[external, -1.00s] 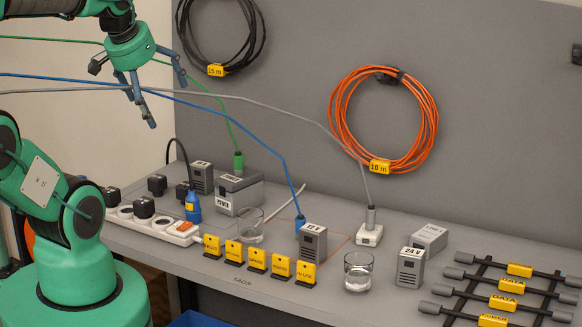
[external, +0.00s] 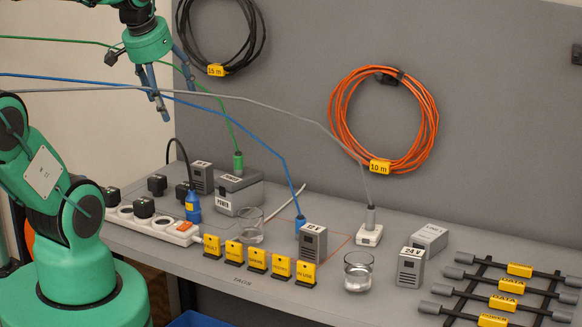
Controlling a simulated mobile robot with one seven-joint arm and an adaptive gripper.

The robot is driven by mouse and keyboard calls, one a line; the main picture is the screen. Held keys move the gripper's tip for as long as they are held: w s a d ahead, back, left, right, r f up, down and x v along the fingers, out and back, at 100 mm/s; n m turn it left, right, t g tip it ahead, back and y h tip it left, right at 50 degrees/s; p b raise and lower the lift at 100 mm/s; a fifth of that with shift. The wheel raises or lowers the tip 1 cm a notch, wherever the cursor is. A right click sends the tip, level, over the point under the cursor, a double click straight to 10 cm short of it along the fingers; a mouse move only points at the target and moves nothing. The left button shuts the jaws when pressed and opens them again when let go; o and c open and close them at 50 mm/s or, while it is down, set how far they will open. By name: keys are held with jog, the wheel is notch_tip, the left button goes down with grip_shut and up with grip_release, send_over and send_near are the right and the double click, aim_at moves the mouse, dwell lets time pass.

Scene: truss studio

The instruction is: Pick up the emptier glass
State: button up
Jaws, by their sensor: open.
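Two clear glasses stand on the grey bench. The left glass (external: 249,226) is behind the yellow tags and seems to hold only a little clear liquid at the bottom. The right glass (external: 358,272) stands nearer the front edge, between two grey boxes, and looks fuller. The exact levels are hard to read at this size. My gripper (external: 178,103) is open and empty, pointing down, high above the bench and to the left of both glasses.
Blue (external: 235,113), grey and green cables cross the space below and beside my gripper. Yellow tags (external: 257,261) stand before the left glass. A 12 V box (external: 313,243) and a 24 V box (external: 410,267) flank the right glass. A power strip (external: 150,223) lies left.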

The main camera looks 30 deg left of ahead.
jog(key=w+d+f+m+g, duration=0.1)
jog(key=w+f+g, duration=0.15)
jog(key=w, duration=0.55)
jog(key=m+g+p, duration=0.1)
jog(key=m+g, duration=0.1)
send_over(250, 221)
jog(key=a, duration=0.3)
notch_tip(250, 221, down, 12)
jog(key=r, duration=0.1)
jog(key=w+d+f+g, duration=0.1)
jog(key=w+f, duration=0.3)
jog(key=f, duration=0.7)
jog(key=shift+w+d+m+y+p, duration=0.3)
jog(key=shift+d+m+p, duration=0.05)
jog(key=shift+m+p, duration=0.05)
jog(key=shift+g, duration=0.25)
notch_tip(250, 221, down, 8)
jog(key=s+b, duration=0.1)
jog(key=shift+a+f, duration=0.2)
jog(key=shift+f, duration=0.05)
jog(key=shift+f, duration=0.15)
jog(key=shift+s+f+b, duration=0.2)
jog(key=shift+f+b, duration=0.1)
jog(key=shift+f, duration=0.95)
jog(key=shift+s+f+b, duration=0.15)
jog(key=shift+f+b, duration=0.15)
jog(key=shift+f, duration=0.9)
